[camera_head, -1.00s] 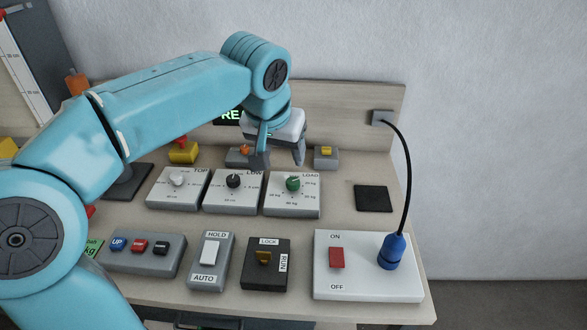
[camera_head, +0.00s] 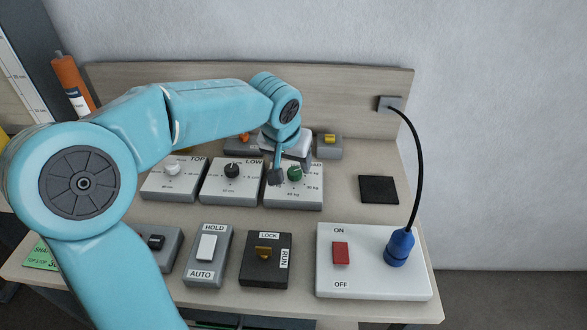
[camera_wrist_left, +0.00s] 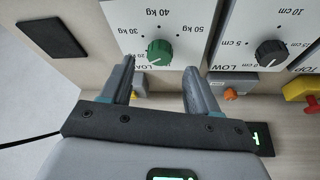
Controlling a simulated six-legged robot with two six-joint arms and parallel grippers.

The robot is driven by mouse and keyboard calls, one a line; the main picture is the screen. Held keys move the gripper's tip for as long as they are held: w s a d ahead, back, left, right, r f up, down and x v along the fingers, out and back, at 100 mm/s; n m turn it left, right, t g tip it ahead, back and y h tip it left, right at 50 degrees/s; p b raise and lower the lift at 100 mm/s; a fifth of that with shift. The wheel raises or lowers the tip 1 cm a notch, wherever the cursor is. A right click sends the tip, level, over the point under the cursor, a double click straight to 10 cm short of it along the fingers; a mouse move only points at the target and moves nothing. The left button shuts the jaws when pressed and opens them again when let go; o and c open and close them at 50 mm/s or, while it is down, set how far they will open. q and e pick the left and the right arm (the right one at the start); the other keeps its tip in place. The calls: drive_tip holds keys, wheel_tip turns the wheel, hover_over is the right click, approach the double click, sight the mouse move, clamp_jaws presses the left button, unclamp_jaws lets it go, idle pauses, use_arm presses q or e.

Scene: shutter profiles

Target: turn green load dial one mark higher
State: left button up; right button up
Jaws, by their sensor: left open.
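The green load dial (camera_head: 295,173) sits on the light LOAD panel (camera_head: 292,197), the rightmost of three dial panels. My left gripper (camera_head: 291,172) is open at this dial, one finger to its left in the head view. In the left wrist view, the green dial (camera_wrist_left: 159,52) lies just ahead of and between the open fingertips (camera_wrist_left: 160,66), with clearance on both sides. Marks of 30, 40 and 50 kg show around it. I cannot tell clearly where its pointer stands. My right gripper is not in view.
The black LOW dial (camera_head: 232,171) is close on the left. Behind stand small grey blocks with orange and yellow knobs (camera_head: 329,140). In front are a LOCK/RUN key box (camera_head: 266,272) and an ON/OFF box (camera_head: 372,286) with a cabled blue plug (camera_head: 399,247). A black pad (camera_head: 379,189) lies right.

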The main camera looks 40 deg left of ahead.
sight(294, 171)
use_arm(q)
drive_tip(key=shift+x, duration=2.2)
drive_tip(key=c, duration=1)
drive_tip(key=shift+c, duration=0.2)
